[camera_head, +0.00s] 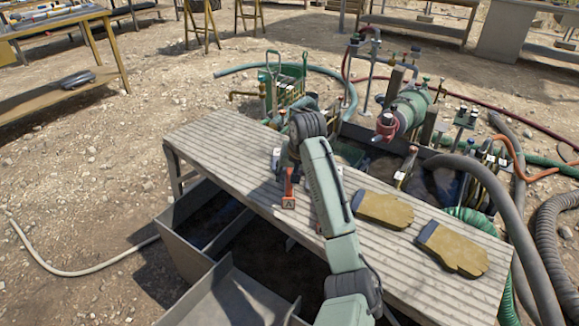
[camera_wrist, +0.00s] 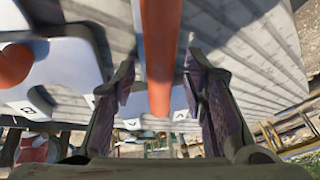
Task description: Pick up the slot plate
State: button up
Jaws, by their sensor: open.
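My gripper (camera_wrist: 165,92) is open, its two dark pads on either side of an orange upright bar (camera_wrist: 160,50). Clear gaps show between the bar and both pads. In the head view an orange piece (camera_head: 288,186) with a tag marked A stands on the bench by my wrist. My gripper is largely hidden there by my own arm. A pale plate (camera_wrist: 50,82) with small lettered tags lies at the left of the wrist view. I cannot tell for sure which of these pieces is the slot plate.
The ribbed grey bench (camera_head: 225,145) holds two yellow gloves (camera_head: 384,209) (camera_head: 452,249) on its right part. Pipes, valves and a green cylinder (camera_head: 407,108) stand behind it. Thick grey hoses (camera_head: 497,195) run at the right. Metal bins (camera_head: 195,225) lie in front.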

jog(key=shift+f+p, duration=0.25)
jog(key=shift+p, duration=0.05)
dwell(0.4)
jog(key=shift+c, duration=0.2)
grip_shut()
dwell(0.7)
jog(key=shift+r, duration=0.15)
